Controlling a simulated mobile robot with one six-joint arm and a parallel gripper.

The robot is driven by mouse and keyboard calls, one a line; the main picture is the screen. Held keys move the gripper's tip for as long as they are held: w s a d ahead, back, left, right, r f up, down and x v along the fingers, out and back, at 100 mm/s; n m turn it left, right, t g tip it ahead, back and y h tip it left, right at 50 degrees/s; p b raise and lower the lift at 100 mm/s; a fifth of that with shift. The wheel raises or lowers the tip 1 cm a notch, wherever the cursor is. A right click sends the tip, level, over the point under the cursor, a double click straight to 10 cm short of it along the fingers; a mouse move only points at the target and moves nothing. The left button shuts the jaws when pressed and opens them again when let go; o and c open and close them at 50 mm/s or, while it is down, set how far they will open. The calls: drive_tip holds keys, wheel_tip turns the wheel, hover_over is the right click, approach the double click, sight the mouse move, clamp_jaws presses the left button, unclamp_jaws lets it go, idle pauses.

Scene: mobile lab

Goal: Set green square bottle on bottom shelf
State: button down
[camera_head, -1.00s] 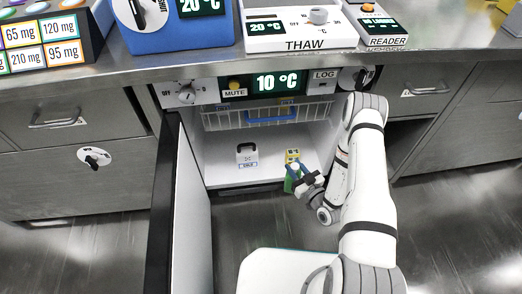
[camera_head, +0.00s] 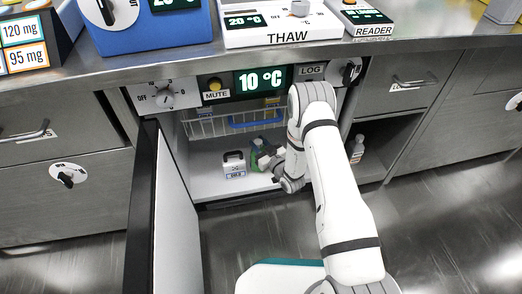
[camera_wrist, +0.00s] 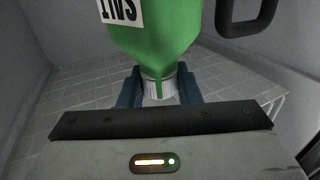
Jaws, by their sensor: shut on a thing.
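The green square bottle (camera_head: 257,157) is inside the open fridge, low down at the bottom shelf (camera_head: 212,187). My gripper (camera_head: 270,162) reaches in from the right and partly hides it. In the wrist view the green bottle (camera_wrist: 158,30) fills the top, with part of a white label. Its white neck (camera_wrist: 159,88) sits between my blue fingers, which are shut on it. Whether its base touches the shelf is hidden.
A white box with a dark handle (camera_head: 234,166) stands just left of the bottle. A wire basket (camera_head: 215,123) hangs above. The open fridge door (camera_head: 170,215) is on the left. A white bottle (camera_head: 357,148) stands in the open cubby to the right.

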drive_tip(key=shift+w+a, duration=0.4)
drive_tip(key=shift+w, duration=0.05)
drive_tip(key=shift+w+a+f+b, duration=0.1)
drive_tip(key=shift+f+b, duration=0.1)
drive_tip(key=shift+b, duration=0.2)
wheel_tip(320, 180, down, 3)
drive_tip(key=shift+b, duration=0.95)
drive_tip(key=c, duration=1.1)
unclamp_jaws()
drive_tip(key=shift+f, duration=0.1)
drive_tip(key=shift+o, duration=0.2)
